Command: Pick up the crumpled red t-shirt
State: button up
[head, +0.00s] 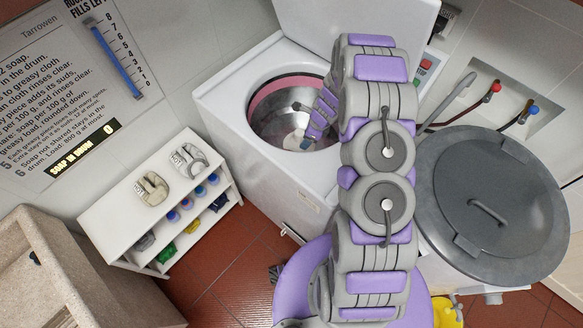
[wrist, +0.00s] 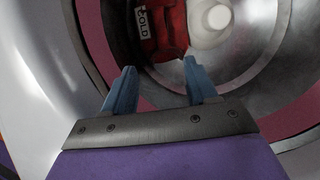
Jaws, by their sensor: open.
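A crumpled red cloth, which looks like the red t-shirt (wrist: 172,30), lies inside the metal drum in the wrist view, with a white "COLD" tag at its left. It is partly cut off by the top of that view, and I cannot make it out in the head view. My gripper (wrist: 160,78) is open and empty, with its two blue fingers pointing toward the red cloth and apart from it. In the head view my gripper (head: 305,144) reaches into the drum's mouth.
The white washer (head: 230,120) has a pink-rimmed drum and a raised lid; a white agitator post (wrist: 216,18) stands beside the cloth. A grey-lidded tub (head: 520,190) is at the right. A white shelf (head: 115,215) with folded items and a stone basin (head: 85,275) are at the left.

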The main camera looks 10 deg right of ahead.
jog(key=b+x, duration=0.2)
jog(key=x, duration=1.1)
jog(key=shift+d+f+b, duration=0.1)
jog(key=shift+f+b, duration=0.15)
jog(key=shift+b, duration=0.15)
jog(key=shift+w+b+x, duration=0.1)
jog(key=shift+b+x, duration=0.2)
jog(key=shift+x, duration=1)
jog(key=shift+w+b+x, duration=0.15)
jog(key=shift+b+x, duration=0.1)
jog(key=shift+x, duration=1.05)
jog(key=shift+r, duration=0.1)
jog(key=shift+c, duration=0.4)
grip_shut()
